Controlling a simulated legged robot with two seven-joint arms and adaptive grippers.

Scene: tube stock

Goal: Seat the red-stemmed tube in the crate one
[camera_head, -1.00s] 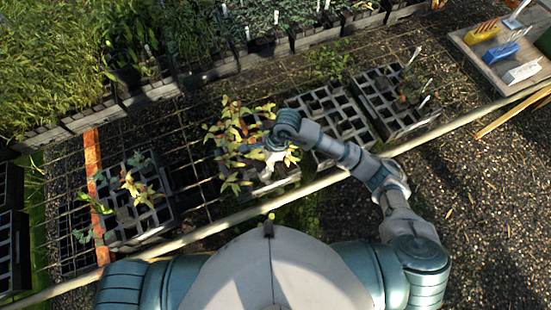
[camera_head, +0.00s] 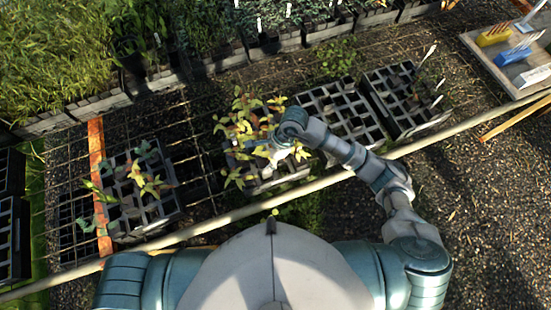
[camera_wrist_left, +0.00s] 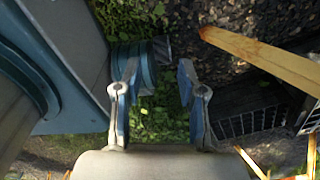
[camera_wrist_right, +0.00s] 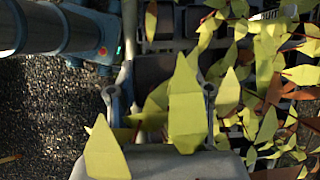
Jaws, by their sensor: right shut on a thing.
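My right gripper (camera_head: 272,155) is over a crate (camera_head: 285,182) of yellow-leaved plants (camera_head: 243,125), near the middle of the head view. In the right wrist view its two fingers (camera_wrist_right: 165,100) are close around something largely covered by broad yellow-green leaves (camera_wrist_right: 187,110). I take it for a leafy tube; its stem and lower end are hidden, so I cannot tell its stem colour or whether it is seated. Reddish stems and leaves (camera_wrist_right: 285,95) show to the right. My left gripper (camera_wrist_left: 158,100) is open and empty in the left wrist view. No crate's number is readable.
A crate with a few plants (camera_head: 168,212) stands left, beside an orange strip (camera_head: 98,170). A mostly empty crate (camera_head: 345,118) and another crate (camera_head: 415,112) stand right. A pale rail (camera_head: 230,217) runs before them. Planted troughs line the back.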

